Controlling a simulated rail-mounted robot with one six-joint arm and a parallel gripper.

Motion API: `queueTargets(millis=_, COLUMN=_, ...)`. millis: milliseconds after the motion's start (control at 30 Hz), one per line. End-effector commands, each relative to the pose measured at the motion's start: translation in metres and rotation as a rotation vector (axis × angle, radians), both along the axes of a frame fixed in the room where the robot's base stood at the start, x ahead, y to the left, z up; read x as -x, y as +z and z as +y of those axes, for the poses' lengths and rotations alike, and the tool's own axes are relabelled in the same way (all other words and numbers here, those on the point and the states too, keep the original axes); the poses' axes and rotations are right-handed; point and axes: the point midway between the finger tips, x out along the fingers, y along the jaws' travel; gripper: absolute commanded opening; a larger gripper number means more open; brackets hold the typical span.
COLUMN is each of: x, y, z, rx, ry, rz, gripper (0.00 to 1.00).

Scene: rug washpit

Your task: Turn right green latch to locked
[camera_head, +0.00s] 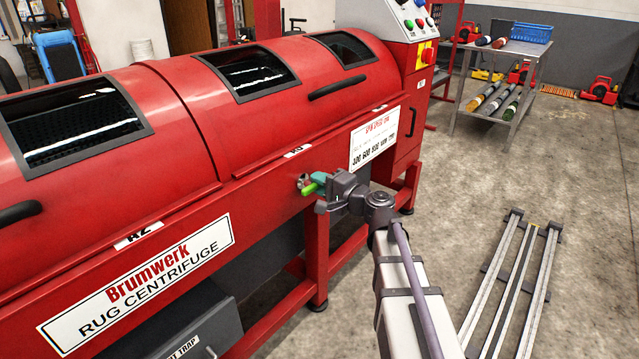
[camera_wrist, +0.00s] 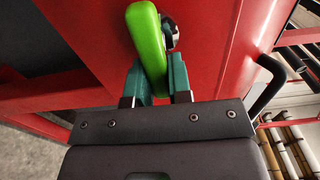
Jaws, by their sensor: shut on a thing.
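The green latch (camera_head: 308,189) is a bright green lever on the front of the red centrifuge, below the lid seam. In the wrist view its handle (camera_wrist: 147,45) runs from the top down between the jaws, slightly tilted, with a round metal pivot (camera_wrist: 169,33) beside it. My gripper (camera_head: 319,180) has teal fingers and is shut on the lower part of the handle. Whether the latch stands at locked cannot be told.
The red rug centrifuge (camera_head: 190,130) fills the left, with black lid handles (camera_head: 338,87) above the latch. A floor rail frame (camera_head: 515,285) lies at the right. A metal table (camera_head: 510,65) with rolls stands at the back right. Open floor lies between.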

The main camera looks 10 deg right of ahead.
Motion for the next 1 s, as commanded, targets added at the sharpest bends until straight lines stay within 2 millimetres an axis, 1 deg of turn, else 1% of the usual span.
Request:
queueTargets(millis=333, x=0.001, y=0.000, z=0.000, rx=-0.003, ry=0.001, rz=0.002, gripper=0.00)
queueTargets(millis=367, x=0.001, y=0.000, z=0.000, rx=-0.003, ry=0.001, rz=0.002, gripper=0.21)
queueTargets(millis=600, x=0.000, y=0.000, z=0.000, rx=-0.002, ry=0.000, rz=0.002, gripper=0.44)
queueTargets(millis=867, x=0.002, y=0.000, z=-0.001, rx=-0.002, ry=0.000, rz=0.002, gripper=0.45)
queueTargets(millis=967, x=0.011, y=0.000, z=-0.007, rx=-0.002, ry=-0.001, rz=0.002, gripper=0.45)
queueTargets(millis=1000, x=0.018, y=0.000, z=-0.012, rx=-0.002, ry=-0.002, rz=0.002, gripper=0.45)
